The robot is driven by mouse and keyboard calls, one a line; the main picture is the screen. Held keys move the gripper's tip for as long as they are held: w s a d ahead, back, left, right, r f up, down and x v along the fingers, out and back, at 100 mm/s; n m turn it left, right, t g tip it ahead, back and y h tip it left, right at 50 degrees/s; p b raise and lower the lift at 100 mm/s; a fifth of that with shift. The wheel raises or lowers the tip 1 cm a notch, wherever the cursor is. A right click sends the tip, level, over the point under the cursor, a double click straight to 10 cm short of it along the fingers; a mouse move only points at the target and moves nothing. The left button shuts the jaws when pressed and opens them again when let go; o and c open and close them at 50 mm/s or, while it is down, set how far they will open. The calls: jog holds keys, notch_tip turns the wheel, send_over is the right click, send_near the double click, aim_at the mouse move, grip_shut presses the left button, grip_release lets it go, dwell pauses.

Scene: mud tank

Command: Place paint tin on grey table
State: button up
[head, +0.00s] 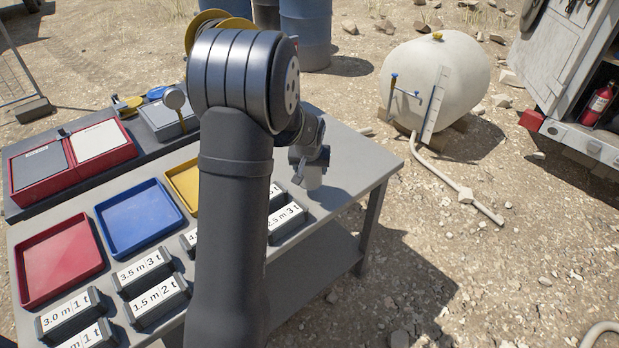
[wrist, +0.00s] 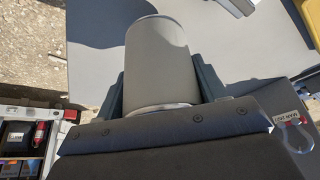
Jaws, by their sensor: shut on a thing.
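The paint tin (wrist: 158,62) is a plain grey cylinder with a thin rim, between the two dark fingers of my gripper (wrist: 160,82) in the wrist view. My gripper is shut on it. In the head view my gripper (head: 303,172) is over the back right part of the grey table (head: 355,155), and the lower part of the tin (head: 313,178) shows beneath it. The table top (wrist: 92,48) also lies behind the tin in the wrist view. I cannot tell whether the tin touches the table.
Several labelled dark blocks (head: 146,270) stand along the table's front. Red (head: 58,255), blue (head: 138,215) and yellow (head: 183,178) trays lie on the left. The table's right end is clear up to its edge. A white tank (head: 440,75) stands beyond on the ground.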

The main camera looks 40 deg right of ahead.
aim_at(310, 178)
jog(key=shift+w+f, duration=0.1)
jog(key=shift+f, duration=1.85)
jog(key=shift+f, duration=0.15)
jog(key=o, duration=1.4)
jog(key=v, duration=1.2)
